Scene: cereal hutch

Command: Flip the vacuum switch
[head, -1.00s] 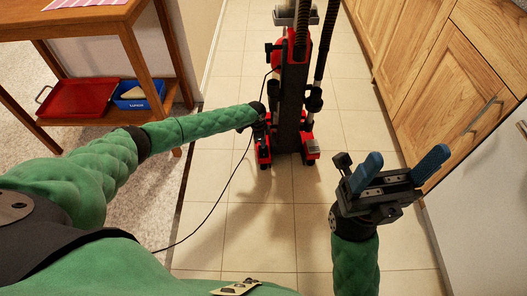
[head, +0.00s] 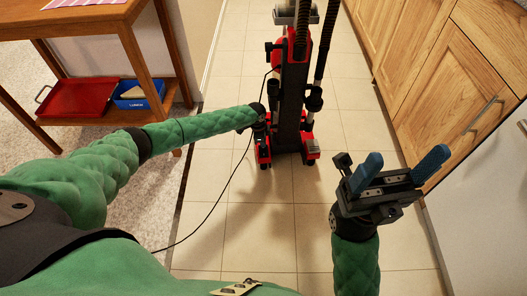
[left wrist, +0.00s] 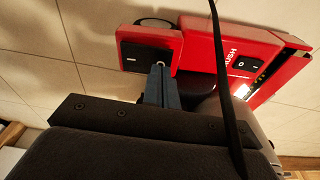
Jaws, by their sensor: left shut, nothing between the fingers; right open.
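The red and black upright vacuum (head: 291,95) stands on the tiled floor ahead. My right gripper (head: 405,165) is open and empty, raised above the floor.
A thin black cord (head: 217,205) runs across the floor. A wooden table (head: 150,60) with a red tray (head: 78,98) and a blue bin (head: 138,97) on its lower shelf stands at left. Wooden cabinets (head: 450,110) line the right. Tiles in front of the vacuum are clear except the cord.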

